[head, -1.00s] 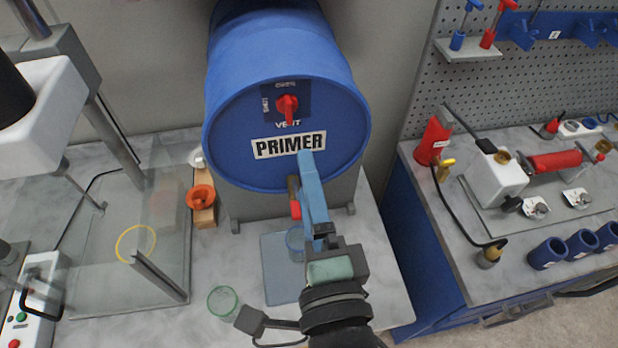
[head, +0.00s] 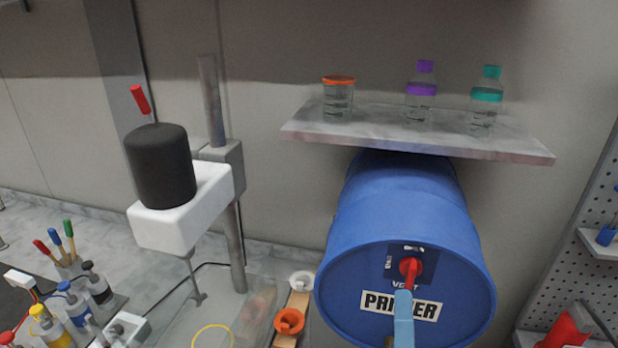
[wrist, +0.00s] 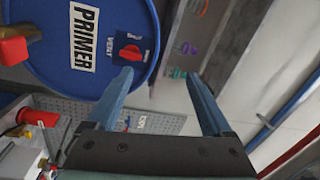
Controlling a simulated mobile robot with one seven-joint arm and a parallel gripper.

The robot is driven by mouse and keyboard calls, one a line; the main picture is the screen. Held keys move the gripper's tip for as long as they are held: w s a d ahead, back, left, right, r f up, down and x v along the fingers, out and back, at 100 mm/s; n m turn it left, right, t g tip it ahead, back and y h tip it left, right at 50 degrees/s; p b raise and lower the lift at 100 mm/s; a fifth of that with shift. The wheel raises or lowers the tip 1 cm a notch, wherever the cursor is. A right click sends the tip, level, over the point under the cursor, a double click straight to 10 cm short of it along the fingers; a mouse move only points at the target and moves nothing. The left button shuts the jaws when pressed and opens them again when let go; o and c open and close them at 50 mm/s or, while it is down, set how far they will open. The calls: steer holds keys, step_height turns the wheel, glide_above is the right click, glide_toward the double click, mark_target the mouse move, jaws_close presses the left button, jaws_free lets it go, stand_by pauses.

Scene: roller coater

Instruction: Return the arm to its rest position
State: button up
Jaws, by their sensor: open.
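My gripper (wrist: 158,77) shows in the wrist view with its two blue fingers wide apart and nothing between them. In the head view only one blue finger (head: 404,318) shows at the bottom edge. It overlaps the PRIMER label of the blue drum (head: 350,270), just below the red vent knob (head: 410,268). Whether a finger touches the drum cannot be told. The rest of my arm is out of the head view.
A shelf (head: 370,135) with several lidded vessels hangs above the drum. A stand with a black motor (head: 160,165) is to the left. An orange funnel (head: 288,320) sits beside the drum. A pegboard (head: 590,220) is at the right.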

steer(key=w+a+r+n+t+y+b, duration=0.1)
steer(key=w+a+r+n+t+b, duration=0.15)
steer(key=r+n, duration=0.35)
steer(key=w+a+r+n+t+y+b, duration=0.1)
steer(key=w+a+r+n+t, duration=0.15)
steer(key=r, duration=0.55)
steer(key=s+a+r+n+t+y+b, duration=0.1)
steer(key=s+a+r+n+t, duration=0.1)
steer(key=r+n, duration=0.3)
steer(key=s+a+r+n+t+y+b, duration=0.1)
steer(key=s+a+r+n, duration=0.2)
steer(key=r, duration=0.5)
steer(key=shift+a+n+t+y, duration=0.3)
steer(key=shift+a+n+t, duration=0.15)
steer(key=shift+n, duration=0.5)
